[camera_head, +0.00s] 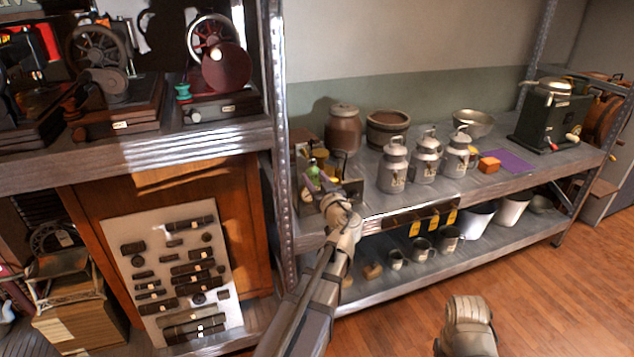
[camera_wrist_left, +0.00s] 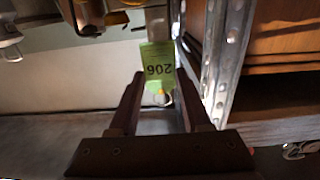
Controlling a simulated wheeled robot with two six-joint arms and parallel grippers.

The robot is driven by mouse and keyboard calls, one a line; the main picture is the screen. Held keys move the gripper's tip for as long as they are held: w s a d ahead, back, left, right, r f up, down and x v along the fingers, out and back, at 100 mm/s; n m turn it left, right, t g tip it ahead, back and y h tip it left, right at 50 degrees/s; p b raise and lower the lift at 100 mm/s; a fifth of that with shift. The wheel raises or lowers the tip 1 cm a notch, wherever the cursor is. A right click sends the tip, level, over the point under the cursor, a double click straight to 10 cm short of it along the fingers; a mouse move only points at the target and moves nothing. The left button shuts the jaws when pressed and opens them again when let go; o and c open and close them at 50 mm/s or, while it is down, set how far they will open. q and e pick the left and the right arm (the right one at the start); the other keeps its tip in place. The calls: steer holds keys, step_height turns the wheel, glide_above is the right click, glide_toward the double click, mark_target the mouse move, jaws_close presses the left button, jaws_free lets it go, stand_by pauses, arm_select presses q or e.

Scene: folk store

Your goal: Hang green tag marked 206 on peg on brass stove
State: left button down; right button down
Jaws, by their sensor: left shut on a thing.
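The green tag (camera_wrist_left: 158,65) shows in the left wrist view just beyond my left fingertips. Its number 206 appears upside down, and a small pale and yellow piece shows at its lower end. My left gripper (camera_wrist_left: 155,85) is shut on the tag. In the head view my left gripper (camera_head: 322,186) reaches over the left end of the upper shelf, close to small green and brass-coloured items. Brass-coloured parts (camera_wrist_left: 118,4) also show at the top of the wrist view. I cannot clearly make out the stove or its peg.
A metal shelf post (camera_head: 277,130) stands just left of my left gripper. Several milk cans (camera_head: 393,168) and a brown jar (camera_head: 343,131) stand to the right on the shelf. Yellow tags (camera_head: 433,222) hang from the shelf's front edge. Wooden floor lies in front.

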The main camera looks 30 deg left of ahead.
mark_target(313, 177)
arm_select(q)
steer(key=shift+x, duration=1.75)
steer(key=shift+w+a+f, duration=0.25)
steer(key=shift+a, duration=0.1)
steer(key=shift+w+a+f+b, duration=0.1)
steer(key=shift+a+f+b, duration=0.05)
steer(key=shift+b, duration=0.25)
steer(key=shift+c, duration=1.4)
jaws_free()
steer(key=v, duration=0.8)
